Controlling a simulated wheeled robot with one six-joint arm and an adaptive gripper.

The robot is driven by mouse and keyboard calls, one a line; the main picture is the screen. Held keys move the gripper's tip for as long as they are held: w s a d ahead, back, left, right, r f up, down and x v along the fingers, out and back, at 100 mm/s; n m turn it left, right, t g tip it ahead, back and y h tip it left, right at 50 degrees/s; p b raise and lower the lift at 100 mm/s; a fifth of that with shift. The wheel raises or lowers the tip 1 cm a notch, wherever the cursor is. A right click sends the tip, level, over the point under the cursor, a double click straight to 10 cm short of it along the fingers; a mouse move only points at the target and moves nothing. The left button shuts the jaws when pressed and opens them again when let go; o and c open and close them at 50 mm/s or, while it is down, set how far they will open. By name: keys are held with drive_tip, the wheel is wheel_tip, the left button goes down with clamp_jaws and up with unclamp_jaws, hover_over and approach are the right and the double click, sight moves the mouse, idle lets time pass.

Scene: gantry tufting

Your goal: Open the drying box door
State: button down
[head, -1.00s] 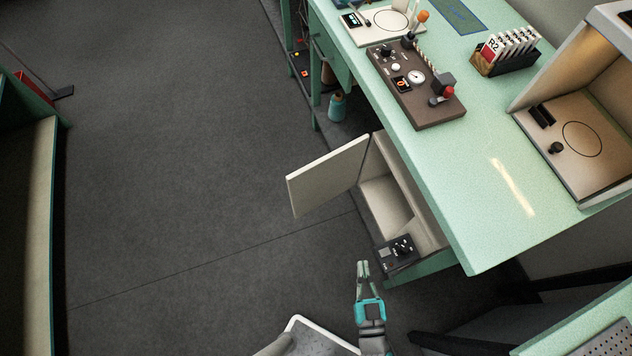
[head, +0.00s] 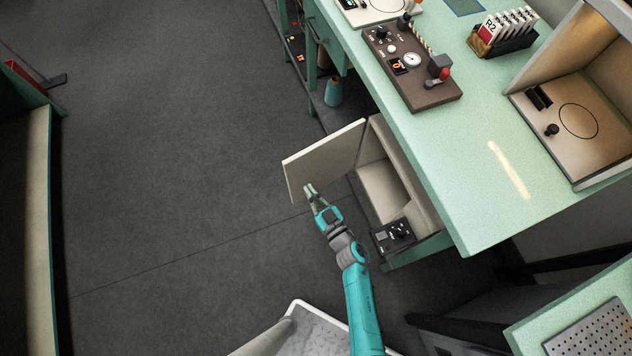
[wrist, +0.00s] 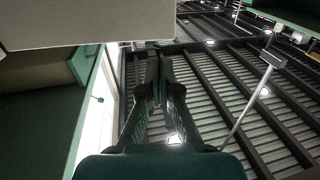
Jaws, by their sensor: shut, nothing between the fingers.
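The drying box (head: 384,192) is a pale cabinet under the green bench. Its door (head: 322,160) stands swung wide out to the left, and the empty-looking interior shows. My gripper (head: 310,190) is shut and empty, close to the door's lower edge on the inner side in the head view. I cannot tell whether it touches the door. In the wrist view the shut fingers (wrist: 160,75) point up the middle, and a pale panel, apparently the door (wrist: 90,22), fills the upper left.
A dark control panel (head: 394,236) sits at the box's near front. The green bench (head: 450,170) carries a brown control unit (head: 412,75), a card rack (head: 503,38) and an open-fronted box (head: 575,130). A teal cone (head: 333,92) stands beneath.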

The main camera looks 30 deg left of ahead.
sight(291, 163)
drive_tip(key=x, duration=0.9)
